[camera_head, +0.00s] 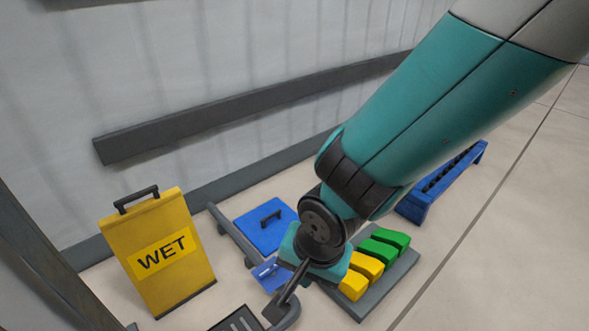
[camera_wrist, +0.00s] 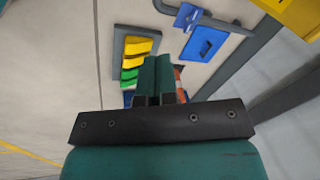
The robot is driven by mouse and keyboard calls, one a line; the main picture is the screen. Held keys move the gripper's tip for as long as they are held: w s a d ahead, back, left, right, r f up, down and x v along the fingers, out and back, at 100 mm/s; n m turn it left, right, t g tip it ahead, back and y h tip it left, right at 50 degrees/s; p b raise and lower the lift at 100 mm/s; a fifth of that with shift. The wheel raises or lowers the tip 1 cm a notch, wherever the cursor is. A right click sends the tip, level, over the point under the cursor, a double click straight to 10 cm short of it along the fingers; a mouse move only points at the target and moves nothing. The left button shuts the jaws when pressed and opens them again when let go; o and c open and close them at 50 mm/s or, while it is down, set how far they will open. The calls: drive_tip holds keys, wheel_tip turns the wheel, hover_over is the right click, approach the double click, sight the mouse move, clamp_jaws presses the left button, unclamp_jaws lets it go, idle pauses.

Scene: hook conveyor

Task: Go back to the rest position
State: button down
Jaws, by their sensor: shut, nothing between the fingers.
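My gripper (camera_wrist: 156,72) shows in the wrist view with its two teal fingers together and nothing between them. In the wrist view it is over the pale floor, close beside the grey tray with yellow and green blocks. In the head view my arm comes down from the upper right, and its wrist end is in front of the grey tray (camera_head: 378,302) and near the blue lidded box (camera_head: 252,232). The fingertips cannot be made out in the head view. No mark for a rest position shows.
Yellow blocks (camera_head: 354,285) and green blocks (camera_head: 390,237) lie on the tray. A yellow WET sign (camera_head: 160,255) stands at the left. A long blue rack (camera_head: 415,207) is at the right. A grey wall rail (camera_head: 240,106) runs behind. Open floor (camera_head: 510,240) lies at the right.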

drive_tip(key=s+d+r+n+g+y, duration=0.1)
drive_tip(key=s+d+r+n, duration=0.35)
drive_tip(key=d+r, duration=0.35)
drive_tip(key=s+d+r+n+g+y, duration=0.1)
drive_tip(key=s+d+r+n, duration=0.4)
drive_tip(key=r, duration=0.4)
wheel_tip(320, 180, up, 38)
drive_tip(key=n+p, duration=0.1)
drive_tip(key=p, duration=3.7)
drive_tip(key=shift+w+n, duration=0.35)
drive_tip(key=shift+w, duration=0.05)
drive_tip(key=shift+d, duration=0.1)
